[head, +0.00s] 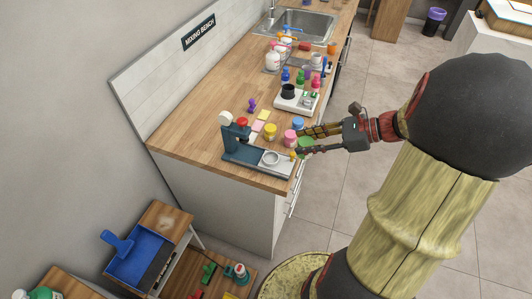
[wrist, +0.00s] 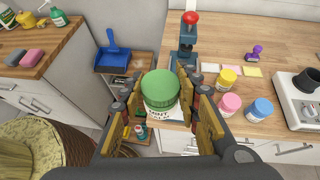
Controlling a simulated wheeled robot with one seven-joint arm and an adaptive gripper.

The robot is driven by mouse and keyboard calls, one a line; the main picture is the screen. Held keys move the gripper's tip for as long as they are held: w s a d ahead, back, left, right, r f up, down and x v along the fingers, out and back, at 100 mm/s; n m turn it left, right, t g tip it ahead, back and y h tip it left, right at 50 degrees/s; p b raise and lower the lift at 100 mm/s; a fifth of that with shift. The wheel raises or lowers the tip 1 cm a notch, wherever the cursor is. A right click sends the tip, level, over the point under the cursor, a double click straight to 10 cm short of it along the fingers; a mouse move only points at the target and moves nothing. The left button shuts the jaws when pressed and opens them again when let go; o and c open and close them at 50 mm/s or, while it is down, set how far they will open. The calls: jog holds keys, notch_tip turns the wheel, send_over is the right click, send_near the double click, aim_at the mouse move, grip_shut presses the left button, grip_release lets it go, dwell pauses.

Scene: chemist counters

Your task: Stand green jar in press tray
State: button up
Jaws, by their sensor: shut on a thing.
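The green jar (wrist: 161,88) is between the fingers of my gripper (wrist: 160,98) in the wrist view, its lid toward the camera and a white label partly showing below. My gripper is shut on it. In the head view the green jar (head: 306,142) shows as a small patch between the fingers, just off the counter's front edge, right of the press. The dark blue press (head: 238,137) with a red knob stands at the counter's near end. Its press tray (head: 271,158), a pale round holder, looks empty in the head view; the jar and fingers hide it in the wrist view.
Pink (wrist: 230,104), yellow (wrist: 227,79) and blue (wrist: 260,109) jars stand on the counter beside the press. A white device (head: 297,99) with a dark cup is farther along. A blue dustpan (wrist: 112,56) lies on a lower side table.

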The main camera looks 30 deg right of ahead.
aim_at(271, 160)
jog(key=shift+s+d, duration=0.1)
jog(key=shift+s, duration=0.35)
jog(key=shift+o, duration=0.2)
jog(key=w+a+f+b, duration=0.3)
jog(key=w+f, duration=0.1)
jog(key=w, duration=0.4)
jog(key=shift+f, duration=0.15)
jog(key=w+f+b, duration=0.1)
jog(key=w+f, duration=0.1)
jog(key=w+a+f, duration=0.1)
jog(key=w+f, duration=0.1)
jog(key=shift+a+f+b, duration=0.15)
jog(key=shift+f+b, duration=0.2)
jog(key=shift+b, duration=0.05)
jog(key=shift+c, duration=0.2)
jog(key=f+b, duration=0.1)
jog(key=f, duration=0.1)
jog(key=w+f+b, duration=0.1)
jog(key=shift+a+f, duration=0.15)
jog(key=shift+f, duration=0.3)
jog(key=shift+f, duration=0.4)
jog(key=o, duration=1.2)
jog(key=shift+c, duration=0.2)
